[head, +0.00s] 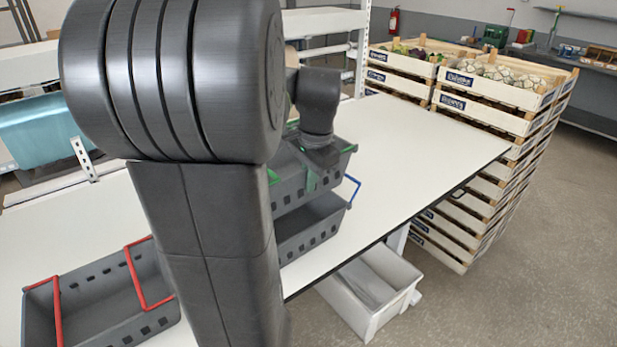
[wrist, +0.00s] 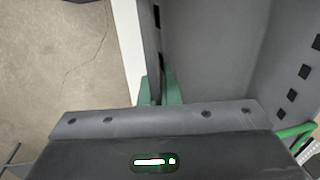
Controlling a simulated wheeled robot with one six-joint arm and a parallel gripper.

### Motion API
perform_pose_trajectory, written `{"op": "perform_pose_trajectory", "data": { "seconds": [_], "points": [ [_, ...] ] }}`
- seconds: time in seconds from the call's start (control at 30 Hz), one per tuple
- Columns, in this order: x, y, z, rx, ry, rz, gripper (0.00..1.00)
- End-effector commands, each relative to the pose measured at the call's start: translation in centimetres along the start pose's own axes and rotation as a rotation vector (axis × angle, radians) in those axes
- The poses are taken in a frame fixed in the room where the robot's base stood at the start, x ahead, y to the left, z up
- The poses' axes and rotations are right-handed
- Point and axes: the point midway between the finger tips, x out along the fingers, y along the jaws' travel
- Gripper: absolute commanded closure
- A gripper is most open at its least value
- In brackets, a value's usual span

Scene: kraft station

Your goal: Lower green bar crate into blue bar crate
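The green bar crate (head: 341,160) is a grey basket with green bars, in the middle of the head view behind my arm. My gripper (head: 311,182) points down at its near wall. In the wrist view, the green fingers (wrist: 159,90) stand on both sides of the crate wall (wrist: 152,50), closed on it. The crate's inside (wrist: 210,50) is empty where it shows. The blue bar crate (head: 312,232), grey with a blue bar, stands on the table directly below. The green bar crate is over its opening; my arm hides the left part, and I cannot tell whether they touch.
A red bar crate (head: 95,300) stands on the white table (head: 415,150) at the front left. The table right of the crates is clear. Stacked wooden produce crates (head: 490,110) stand beyond its right edge. A white bin (head: 372,295) is below the near edge.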

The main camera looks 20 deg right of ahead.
Motion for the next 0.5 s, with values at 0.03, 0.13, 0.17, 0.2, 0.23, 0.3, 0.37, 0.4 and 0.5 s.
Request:
{"op": "perform_pose_trajectory", "data": {
  "seconds": [0.03, 0.13, 0.17, 0.2, 0.23, 0.3, 0.37, 0.4, 0.5],
  "points": [
    [0.7, 0.1, 0.0, 0.0, 0.001, -0.002, 1.0],
    [1.5, 0.2, 0.0, 0.0, 0.001, -0.002, 1.0],
    [1.7, 0.2, 0.0, 0.0, 0.001, -0.002, 1.0],
    [2.0, 0.3, 0.0, 0.0, 0.001, -0.002, 1.0],
    [2.2, 0.3, 0.0, 0.0, 0.001, -0.002, 1.0],
    [2.8, 0.4, 0.0, 0.0, 0.001, -0.002, 1.0],
    [3.2, 0.4, 0.0, 0.0, 0.001, -0.002, 1.0],
    [3.5, 0.5, 0.0, 0.0, 0.001, -0.002, 1.0],
    [4.3, 0.6, 0.0, 0.0, 0.001, -0.001, 1.0]
  ]
}}
